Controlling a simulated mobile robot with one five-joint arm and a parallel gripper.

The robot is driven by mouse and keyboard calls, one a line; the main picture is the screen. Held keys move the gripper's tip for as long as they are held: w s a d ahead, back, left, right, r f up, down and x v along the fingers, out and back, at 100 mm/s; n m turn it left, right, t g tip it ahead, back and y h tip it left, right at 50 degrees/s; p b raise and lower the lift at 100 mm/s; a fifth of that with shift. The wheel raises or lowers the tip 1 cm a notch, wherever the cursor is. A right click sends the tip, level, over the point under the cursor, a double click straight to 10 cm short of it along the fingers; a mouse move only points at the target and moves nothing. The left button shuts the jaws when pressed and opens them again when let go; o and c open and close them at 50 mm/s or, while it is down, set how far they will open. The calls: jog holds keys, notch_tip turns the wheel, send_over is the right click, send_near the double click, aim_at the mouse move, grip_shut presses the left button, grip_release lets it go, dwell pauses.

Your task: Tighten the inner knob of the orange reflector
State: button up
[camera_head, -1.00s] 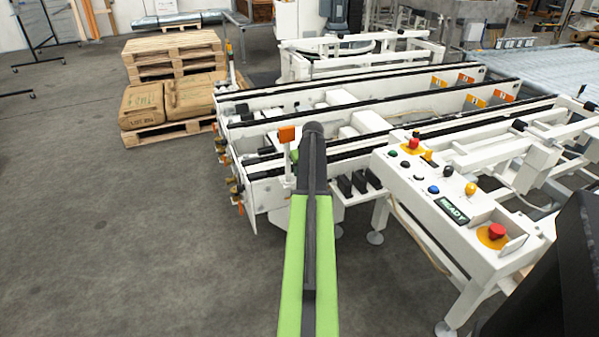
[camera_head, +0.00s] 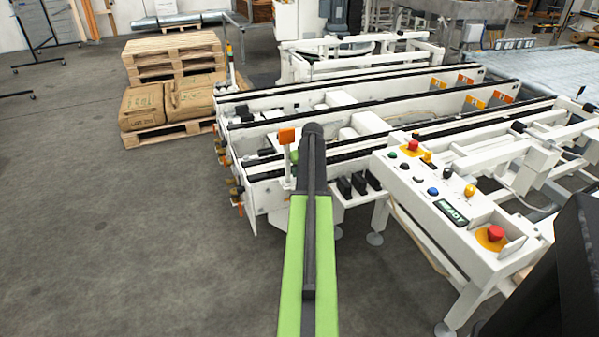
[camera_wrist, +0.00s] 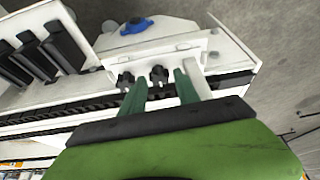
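The orange reflector (camera_head: 287,136) stands on a thin white post at the near end of the conveyor, just left of my dark forearm in the head view. The reflector does not show clearly in the wrist view. There, two black knobs sit side by side on a white bracket (camera_wrist: 190,52): a left knob (camera_wrist: 124,81) and a right knob (camera_wrist: 158,76). My gripper (camera_wrist: 160,80) is open, its green fingers apart, with the right knob showing between the fingertips. I cannot tell whether they touch it.
White conveyor rails (camera_head: 350,95) with black strips run behind. A control panel (camera_head: 440,190) with buttons and a READY sign stands right. A blue knob (camera_wrist: 136,25) and black blocks (camera_wrist: 50,50) show in the wrist view. Pallets with sacks (camera_head: 170,101) are far left; floor at left is clear.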

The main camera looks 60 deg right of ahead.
jog(key=p+v, duration=1.4)
jog(key=v, duration=0.2)
jog(key=shift+r+p, duration=0.35)
jog(key=shift+p, duration=0.05)
jog(key=shift+a, duration=0.1)
jog(key=w+a+r+n+y+p, duration=0.15)
jog(key=w+a, duration=0.35)
jog(key=a, duration=0.5)
jog(key=w+a+r+n+g+p, duration=0.1)
jog(key=w+a+p, duration=0.1)
jog(key=w+a, duration=0.6)
jog(key=w+a+r+n+y+p, duration=0.1)
jog(key=w+a, duration=0.2)
jog(key=a, duration=0.9)
jog(key=s+a+r+n+g+p, duration=0.1)
jog(key=a+p, duration=0.1)
jog(key=a, duration=1.6)
jog(key=s+a+r+n+g+p, duration=0.1)
jog(key=a+r+n+p, duration=0.1)
jog(key=a, duration=1.6)
jog(key=shift+a+r+g, duration=0.3)
jog(key=shift+r+g, duration=0.05)
jog(key=shift+g, duration=0.05)
jog(key=shift+s+n, duration=0.1)
jog(key=shift+n, duration=0.15)
